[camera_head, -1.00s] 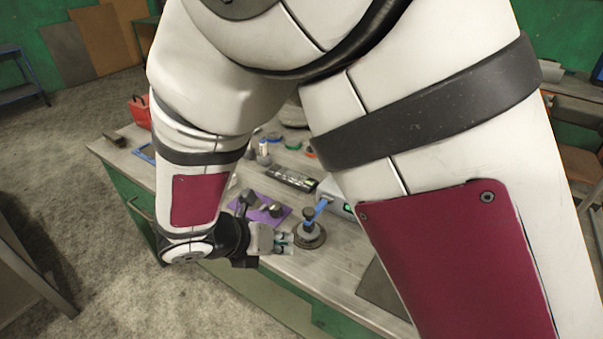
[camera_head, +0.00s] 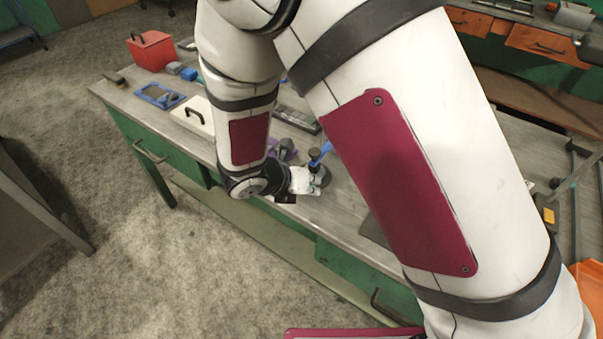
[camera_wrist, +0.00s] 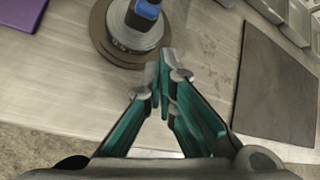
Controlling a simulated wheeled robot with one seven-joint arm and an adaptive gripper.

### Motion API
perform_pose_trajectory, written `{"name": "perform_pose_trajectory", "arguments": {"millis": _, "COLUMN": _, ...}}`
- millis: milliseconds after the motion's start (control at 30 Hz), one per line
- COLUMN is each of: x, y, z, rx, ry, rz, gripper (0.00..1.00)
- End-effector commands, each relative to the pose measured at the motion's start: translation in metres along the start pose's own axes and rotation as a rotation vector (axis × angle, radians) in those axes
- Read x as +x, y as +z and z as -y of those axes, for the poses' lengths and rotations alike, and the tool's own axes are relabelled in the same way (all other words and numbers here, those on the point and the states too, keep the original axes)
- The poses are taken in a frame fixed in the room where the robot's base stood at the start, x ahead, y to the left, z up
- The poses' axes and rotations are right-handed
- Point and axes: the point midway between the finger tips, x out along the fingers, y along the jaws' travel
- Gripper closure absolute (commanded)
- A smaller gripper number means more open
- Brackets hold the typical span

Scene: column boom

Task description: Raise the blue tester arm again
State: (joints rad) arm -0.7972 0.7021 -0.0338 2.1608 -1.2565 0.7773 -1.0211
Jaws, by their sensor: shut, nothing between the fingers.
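The blue tester arm (camera_head: 320,154) shows as a short blue bar above a round grey base (camera_head: 321,176) near the front edge of the bench. In the wrist view the blue end (camera_wrist: 148,8) of the arm sits at the top, over a dark cylinder and the round stepped base (camera_wrist: 110,40). My gripper (camera_head: 318,179) is beside this base in the head view. In the wrist view my gripper (camera_wrist: 165,60) has its fingertips together and empty, just in front of the base's right side. Whether the fingertips touch the base I cannot tell. My arm hides much of the tester.
A dark flat mat (camera_wrist: 275,85) lies right of the gripper. A purple mat (camera_wrist: 20,14) lies to the left. A red bin (camera_head: 152,52), a white case (camera_head: 195,114) and a blue-framed tray (camera_head: 160,95) stand on the bench's left part.

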Motion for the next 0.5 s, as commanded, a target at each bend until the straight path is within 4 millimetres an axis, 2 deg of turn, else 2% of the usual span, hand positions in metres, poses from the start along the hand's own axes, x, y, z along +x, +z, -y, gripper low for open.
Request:
{"name": "perform_pose_trajectory", "arguments": {"millis": 33, "x": -0.009, "y": 0.013, "z": -0.001, "rx": 0.010, "ry": 0.007, "rz": 0.005, "gripper": 1.00}}
{"name": "perform_pose_trajectory", "arguments": {"millis": 200, "x": -0.015, "y": 0.030, "z": 0.000, "rx": 0.008, "ry": 0.005, "rz": 0.004, "gripper": 1.00}}
{"name": "perform_pose_trajectory", "arguments": {"millis": 500, "x": -0.016, "y": 0.036, "z": -0.001, "rx": 0.006, "ry": 0.005, "rz": 0.004, "gripper": 1.00}}
